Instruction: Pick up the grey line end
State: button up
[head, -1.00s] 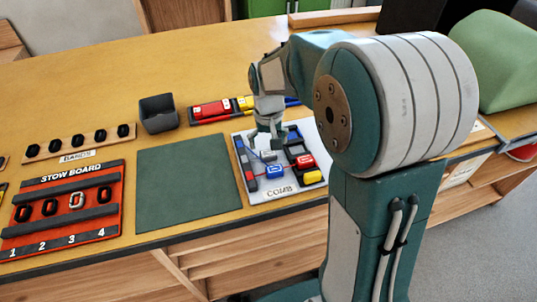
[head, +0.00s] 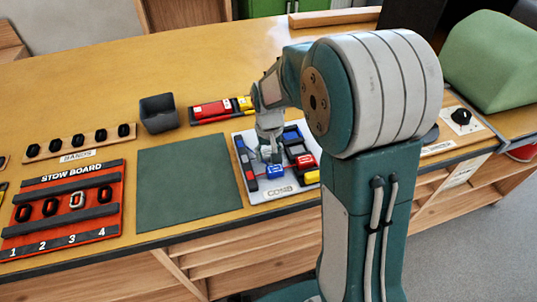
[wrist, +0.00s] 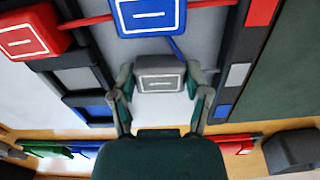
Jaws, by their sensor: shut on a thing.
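The grey line end (wrist: 160,68) is a small grey block with a white outlined bar mark. In the wrist view it sits between the two fingers of my gripper (wrist: 160,88), which is shut on it. In the head view my gripper (head: 268,150) is low over the white comb board (head: 258,191), and I cannot make out the grey end there. A blue line end (wrist: 148,16) is just beyond the grey one, and a red line end (wrist: 28,34) is at upper left. Part of the grey end's underside is hidden.
Dark slotted rails flank the grey end on the comb board. A green mat (head: 188,178) lies left of it, with the red stow board (head: 60,218) farther left. A dark open bin (head: 158,114) and a rack of coloured pieces (head: 214,110) stand behind.

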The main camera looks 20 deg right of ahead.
aim_at(269, 154)
jog(key=shift+r, duration=0.55)
notch_tip(269, 154, up, 2)
jog(key=shift+r, duration=0.15)
jog(key=s+r, duration=0.1)
jog(key=r, duration=0.1)
jog(key=s+r, duration=0.1)
jog(key=s, duration=0.1)
jog(key=s+r, duration=0.2)
jog(key=shift+d+r, duration=0.3)
jog(key=shift+d, duration=0.1)
jog(key=s+d+r, duration=0.1)
jog(key=s+r, duration=0.3)
jog(key=s, duration=0.5)
jog(key=shift+d, duration=0.2)
